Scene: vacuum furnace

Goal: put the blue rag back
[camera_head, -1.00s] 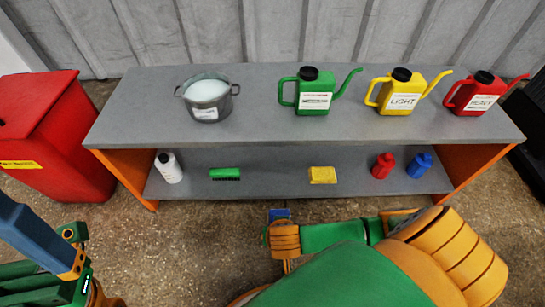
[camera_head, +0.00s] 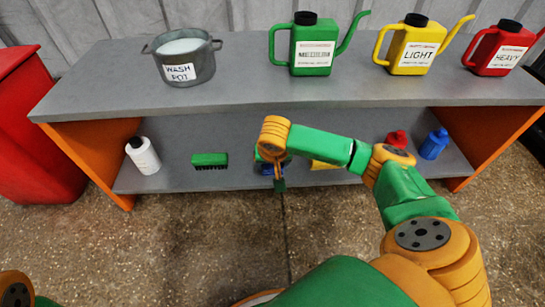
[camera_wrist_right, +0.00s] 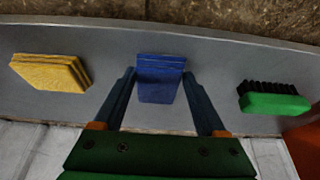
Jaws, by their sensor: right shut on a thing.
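The blue rag (camera_wrist_right: 160,80) is a folded blue block between the two fingers of my right gripper (camera_wrist_right: 160,74) in the right wrist view. The gripper is shut on it. In the head view, my right gripper (camera_head: 273,170) reaches in at the lower shelf (camera_head: 225,183), and only a bit of blue (camera_head: 267,169) shows there, mostly hidden by the wrist. The rag is over the lower shelf, between the green brush and a yellow folded piece. I cannot tell whether it touches the shelf. My left gripper is not in view.
The green brush (camera_head: 210,160) and the yellow piece (camera_wrist_right: 50,72) flank the rag. A white bottle (camera_head: 143,155), a red bottle (camera_head: 396,139) and a blue bottle (camera_head: 434,144) share the lower shelf. The upper shelf (camera_head: 240,92) overhangs, carrying a wash pot (camera_head: 183,58) and watering cans.

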